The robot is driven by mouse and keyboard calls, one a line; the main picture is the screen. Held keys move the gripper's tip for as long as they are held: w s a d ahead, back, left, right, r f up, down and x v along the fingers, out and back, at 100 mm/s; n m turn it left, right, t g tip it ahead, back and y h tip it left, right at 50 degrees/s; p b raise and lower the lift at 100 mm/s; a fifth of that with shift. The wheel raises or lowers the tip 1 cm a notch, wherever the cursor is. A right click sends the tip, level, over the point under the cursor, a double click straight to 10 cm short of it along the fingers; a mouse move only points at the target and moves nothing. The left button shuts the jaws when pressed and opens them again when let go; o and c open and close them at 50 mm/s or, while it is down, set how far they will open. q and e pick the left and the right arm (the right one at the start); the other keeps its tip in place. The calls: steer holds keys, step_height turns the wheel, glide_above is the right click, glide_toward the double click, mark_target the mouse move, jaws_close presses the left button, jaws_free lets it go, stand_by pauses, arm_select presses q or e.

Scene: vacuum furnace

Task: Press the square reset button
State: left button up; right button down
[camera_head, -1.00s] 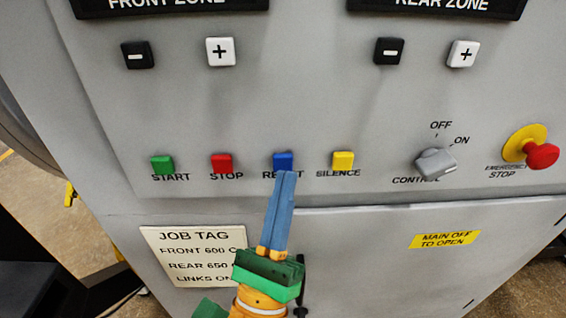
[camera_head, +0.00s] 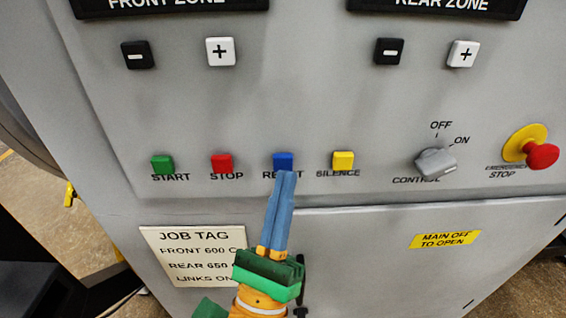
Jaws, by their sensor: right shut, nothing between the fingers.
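The square reset button (camera_head: 283,161) is blue and sits in the row of buttons on the grey panel, above the partly hidden RESET label. My right gripper (camera_head: 286,174) comes up from below with its blue fingers shut and nothing between them. Its fingertips overlap the lower edge of the blue button in the picture and cover the middle of the label. I cannot tell whether the tips touch the button. My left gripper is not in view.
The green start button (camera_head: 162,164) and red stop button (camera_head: 222,163) are to the left. The yellow silence button (camera_head: 343,160) is close on the right, then the control knob (camera_head: 436,162) and red emergency stop (camera_head: 541,156). A job tag (camera_head: 165,262) is below left.

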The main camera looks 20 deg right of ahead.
steer(key=shift+w, duration=0.1)
steer(key=shift+w+d, duration=0.1)
steer(key=shift+w, duration=0.2)
steer(key=shift+w+d+b, duration=0.1)
steer(key=shift+w+b, duration=0.2)
steer(key=shift+w, duration=0.15)
stand_by(0.6)
stand_by(0.3)
steer(key=shift+s+a, duration=0.2)
steer(key=shift+s, duration=0.65)
steer(key=s, duration=0.2)
steer(key=s+a, duration=0.1)
steer(key=s, duration=0.1)
steer(key=shift+s+a+b, duration=0.2)
steer(key=shift+s+b, duration=0.2)
